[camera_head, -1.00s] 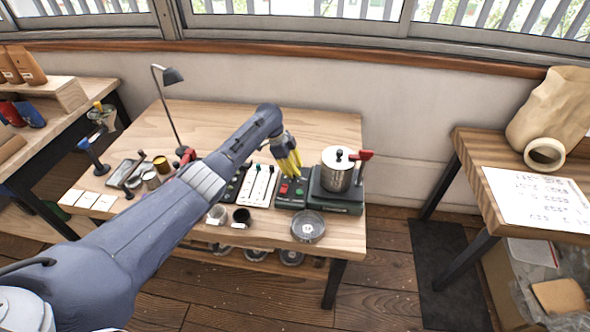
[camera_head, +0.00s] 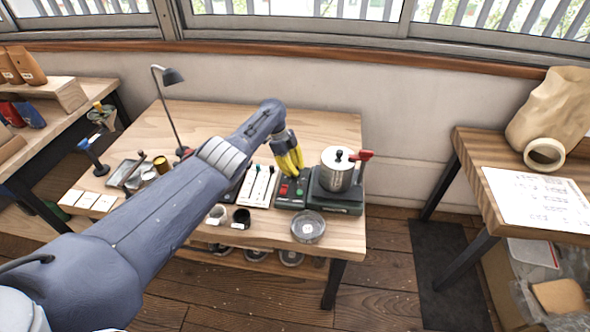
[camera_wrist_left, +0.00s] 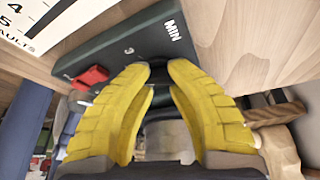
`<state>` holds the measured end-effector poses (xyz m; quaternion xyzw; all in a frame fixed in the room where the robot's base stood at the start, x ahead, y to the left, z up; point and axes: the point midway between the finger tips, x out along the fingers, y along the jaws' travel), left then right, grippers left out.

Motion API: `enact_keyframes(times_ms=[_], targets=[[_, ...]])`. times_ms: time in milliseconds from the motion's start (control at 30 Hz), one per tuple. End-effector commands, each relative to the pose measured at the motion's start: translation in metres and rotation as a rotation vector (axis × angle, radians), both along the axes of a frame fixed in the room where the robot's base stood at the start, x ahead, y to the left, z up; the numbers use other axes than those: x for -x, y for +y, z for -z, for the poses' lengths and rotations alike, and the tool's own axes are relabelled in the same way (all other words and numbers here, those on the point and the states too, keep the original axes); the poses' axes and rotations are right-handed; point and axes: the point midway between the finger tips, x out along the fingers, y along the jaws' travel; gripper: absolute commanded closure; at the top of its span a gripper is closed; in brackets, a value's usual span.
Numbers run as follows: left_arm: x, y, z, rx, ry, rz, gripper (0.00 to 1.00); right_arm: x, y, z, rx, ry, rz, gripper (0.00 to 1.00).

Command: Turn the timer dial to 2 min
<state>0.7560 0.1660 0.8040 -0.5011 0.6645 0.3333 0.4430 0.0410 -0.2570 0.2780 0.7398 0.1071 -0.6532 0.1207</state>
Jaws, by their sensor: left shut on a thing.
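The dark green timer box (camera_head: 291,203) sits on the wooden table, just left of the pot's base, with a red button and a green button on its top. In the left wrist view the box (camera_wrist_left: 95,60) shows the white word MIN and the red button. My left gripper (camera_head: 292,172) is over the back part of the box, its yellow fingers pointing down. In the left wrist view its fingertips (camera_wrist_left: 158,70) are shut around the dark timer dial (camera_wrist_left: 158,76), mostly hidden between them. I cannot read the dial's setting. My right gripper is not in view.
Small cups and a round glass dish (camera_head: 308,227) are in front. The table behind is clear, apart from a desk lamp (camera_head: 172,110).

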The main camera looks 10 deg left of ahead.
Motion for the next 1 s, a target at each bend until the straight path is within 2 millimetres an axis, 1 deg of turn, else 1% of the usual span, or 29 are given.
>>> enact_keyframes(times_ms=[33,400,433,633,767,867,900,933,1000], targets=[[0.001,0.009,0.003,-0.015,0.005,-0.005,1.00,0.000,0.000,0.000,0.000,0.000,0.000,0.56],[0.001,0.009,0.003,-0.016,0.003,-0.002,1.00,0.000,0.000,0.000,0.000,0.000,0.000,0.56],[0.001,0.009,0.003,-0.016,0.003,-0.002,0.81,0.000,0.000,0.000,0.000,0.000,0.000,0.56],[0.001,0.009,0.003,-0.016,0.003,-0.002,0.57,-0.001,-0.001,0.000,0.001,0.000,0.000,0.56],[0.001,0.010,0.001,-0.015,0.004,-0.002,0.56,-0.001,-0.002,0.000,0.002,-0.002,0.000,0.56],[0.000,0.012,-0.006,-0.013,0.002,0.000,0.54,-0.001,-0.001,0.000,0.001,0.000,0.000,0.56],[-0.001,0.013,-0.010,-0.013,0.001,0.000,0.52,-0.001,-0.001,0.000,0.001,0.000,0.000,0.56],[-0.002,0.014,-0.014,-0.013,-0.001,0.001,0.42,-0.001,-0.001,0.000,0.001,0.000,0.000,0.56],[-0.003,0.016,-0.022,-0.012,-0.003,0.000,0.42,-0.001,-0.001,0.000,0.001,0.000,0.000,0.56]])
